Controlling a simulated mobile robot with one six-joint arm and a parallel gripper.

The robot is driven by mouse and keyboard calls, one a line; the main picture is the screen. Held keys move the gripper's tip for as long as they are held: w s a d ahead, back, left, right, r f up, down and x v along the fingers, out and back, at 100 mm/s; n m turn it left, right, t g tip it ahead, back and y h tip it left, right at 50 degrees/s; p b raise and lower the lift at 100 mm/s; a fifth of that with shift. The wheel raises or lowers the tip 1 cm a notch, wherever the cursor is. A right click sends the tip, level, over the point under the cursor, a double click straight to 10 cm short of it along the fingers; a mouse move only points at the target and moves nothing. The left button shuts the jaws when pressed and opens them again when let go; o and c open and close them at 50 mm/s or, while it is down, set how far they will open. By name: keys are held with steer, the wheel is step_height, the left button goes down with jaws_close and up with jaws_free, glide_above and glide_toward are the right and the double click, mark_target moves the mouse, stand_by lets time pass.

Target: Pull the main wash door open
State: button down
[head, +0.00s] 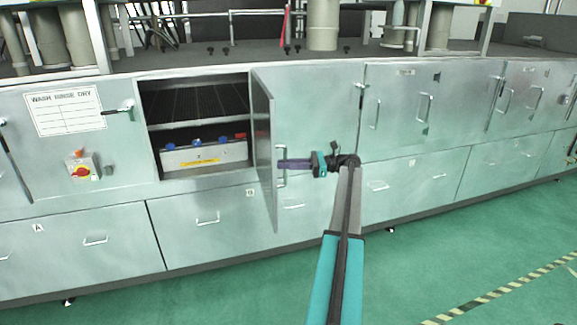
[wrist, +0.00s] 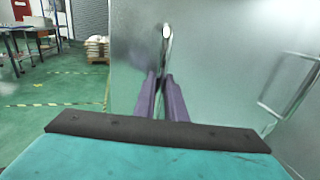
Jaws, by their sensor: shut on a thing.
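The main wash door (head: 263,150) is a silver metal panel standing open, swung out from the cabinet front, about square to it. It is attached at the right side of the opening. Its bar handle (head: 282,180) is on the face turned to the right. My gripper (head: 283,164) comes from the right with its purple fingers shut on this handle. In the wrist view the fingers (wrist: 164,80) close around the handle (wrist: 166,42), with the door panel (wrist: 135,60) behind. The fingers partly hide the handle.
The open compartment (head: 195,178) shows a dark mesh shelf and a box (head: 205,156) with blue and red caps. A latch handle (head: 120,109) sticks out left of it. Closed drawers run below. The green floor (head: 440,250) in front is clear.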

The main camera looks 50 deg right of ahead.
steer(key=shift+d+r, duration=0.15)
steer(key=shift+r, duration=0.05)
steer(key=c, duration=2.1)
jaws_free()
steer(key=shift+f, duration=0.1)
steer(key=shift+f, duration=0.1)
steer(key=shift+b+v, duration=1.85)
steer(key=shift+v, duration=4.1)
